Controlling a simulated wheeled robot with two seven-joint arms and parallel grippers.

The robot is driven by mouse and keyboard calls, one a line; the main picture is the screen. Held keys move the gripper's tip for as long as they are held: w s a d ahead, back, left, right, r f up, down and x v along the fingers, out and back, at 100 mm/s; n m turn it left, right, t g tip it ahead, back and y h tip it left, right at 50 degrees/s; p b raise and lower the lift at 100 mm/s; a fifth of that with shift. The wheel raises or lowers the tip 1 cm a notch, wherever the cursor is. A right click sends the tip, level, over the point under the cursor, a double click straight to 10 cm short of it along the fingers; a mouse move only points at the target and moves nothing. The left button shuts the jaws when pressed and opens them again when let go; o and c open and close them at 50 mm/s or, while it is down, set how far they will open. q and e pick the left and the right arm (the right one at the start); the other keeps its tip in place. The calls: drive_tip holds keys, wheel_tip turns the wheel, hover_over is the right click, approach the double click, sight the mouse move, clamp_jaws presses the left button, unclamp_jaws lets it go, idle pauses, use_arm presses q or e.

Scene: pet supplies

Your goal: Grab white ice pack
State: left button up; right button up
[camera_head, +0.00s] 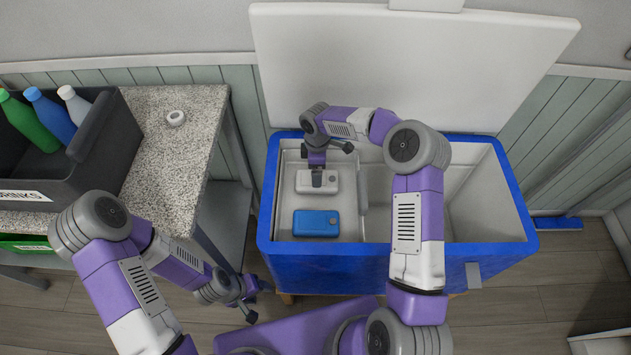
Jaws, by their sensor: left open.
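The white ice pack (303,184) lies in the left compartment of the blue cooler (330,259), behind a blue ice pack (316,224). My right gripper (318,179) reaches down into the cooler with its tips over the white ice pack and hides part of it. I cannot tell whether it touches the pack or how far apart its fingers are. My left gripper (257,301) is open and empty, low in front of the cooler's left front corner.
The cooler's white lid (410,65) stands open at the back. The right compartment's visible part looks empty. At left, a speckled counter (170,150) holds a dark bin (95,150) with several bottles (50,115) and a small white ring (176,118).

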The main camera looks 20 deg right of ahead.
sight(303, 177)
drive_tip(key=shift+s+f, duration=0.1)
drive_tip(key=shift+f, duration=0.75)
wheel_tip(303, 177, down, 4)
drive_tip(key=shift+s+a+r+b, duration=0.1)
drive_tip(key=shift+b, duration=0.95)
drive_tip(key=shift+f, duration=0.35)
drive_tip(key=shift+r, duration=0.1)
drive_tip(key=c, duration=1)
